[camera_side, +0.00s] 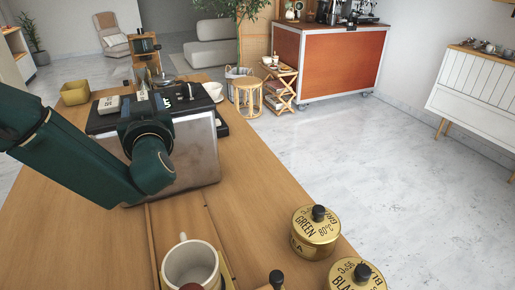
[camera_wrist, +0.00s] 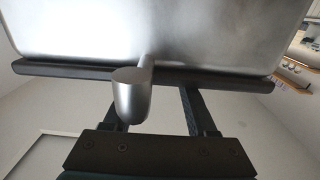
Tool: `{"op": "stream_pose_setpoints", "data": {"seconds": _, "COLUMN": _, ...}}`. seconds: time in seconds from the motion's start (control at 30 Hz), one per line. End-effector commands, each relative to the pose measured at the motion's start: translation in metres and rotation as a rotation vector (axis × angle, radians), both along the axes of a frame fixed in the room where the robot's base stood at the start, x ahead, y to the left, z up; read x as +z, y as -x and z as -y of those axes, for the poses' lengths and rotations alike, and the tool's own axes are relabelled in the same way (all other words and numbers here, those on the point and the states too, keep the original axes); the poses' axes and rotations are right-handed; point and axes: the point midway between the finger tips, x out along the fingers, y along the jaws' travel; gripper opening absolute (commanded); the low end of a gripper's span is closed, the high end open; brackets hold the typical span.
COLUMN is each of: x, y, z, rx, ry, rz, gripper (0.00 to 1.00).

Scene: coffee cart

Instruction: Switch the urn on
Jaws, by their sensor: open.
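The urn (camera_side: 196,153) appears to be the brushed-metal box with a black top on the wooden counter, partly hidden behind my arm. In the wrist view its metal wall (camera_wrist: 210,35) fills the upper part, with a dark bar along its edge. A rounded silver part (camera_wrist: 132,97) on a short stem, perhaps a lever or tap, sticks out from it. My gripper (camera_wrist: 158,103) is open, its two dark fingers apart near the bar. The silver part shows in front of the left finger; I cannot tell whether they touch. In the side view the fingertips are hidden.
A white mug (camera_side: 191,264) stands in a wooden tray at the front. Gold tins, one labelled GREEN (camera_side: 315,232) and one BLACK (camera_side: 355,275), stand near the counter's right edge. Counter right of the urn is clear.

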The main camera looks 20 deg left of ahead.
Motion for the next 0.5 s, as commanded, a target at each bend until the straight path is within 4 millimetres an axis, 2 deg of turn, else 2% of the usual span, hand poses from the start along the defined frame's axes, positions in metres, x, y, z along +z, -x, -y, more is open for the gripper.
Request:
{"op": "stream_pose_setpoints", "data": {"seconds": 0.2, "x": 0.0, "y": -0.015, "z": -0.016, "rx": 0.002, "ry": 0.0, "rz": 0.0, "gripper": 0.57}}
{"op": "stream_pose_setpoints", "data": {"seconds": 0.5, "x": 0.0, "y": -0.018, "z": -0.017, "rx": -0.001, "ry": 0.0, "rz": 0.0, "gripper": 0.57}}
